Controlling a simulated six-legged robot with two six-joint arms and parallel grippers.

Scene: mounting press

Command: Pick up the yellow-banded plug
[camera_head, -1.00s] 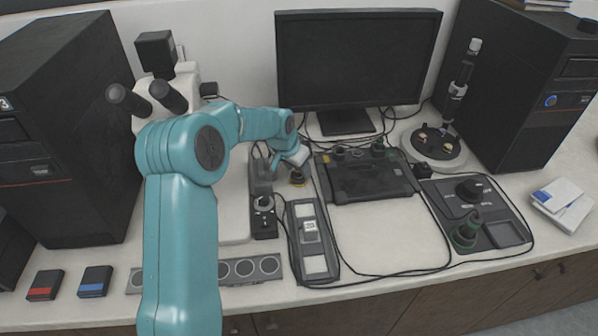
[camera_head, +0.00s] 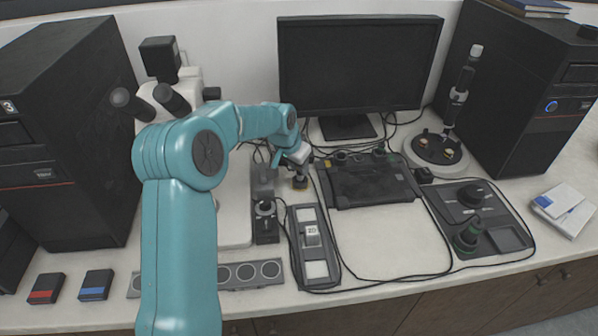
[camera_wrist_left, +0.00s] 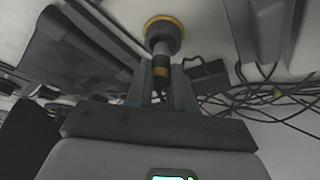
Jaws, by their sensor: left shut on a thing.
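In the head view the plug (camera_head: 300,182) shows just below the left gripper (camera_head: 299,168), near the left edge of the black keyboard-like unit. The gripper hides its upper part. I cannot tell whether its end touches the table. My right gripper is not in view.
A grey strip with white windows (camera_head: 306,213) lies in front of the plug. A small dark device with a knob (camera_head: 265,222) stands at left. A monitor (camera_head: 358,65) stands behind, with loose cables around. The right side holds a knob panel (camera_head: 492,199).

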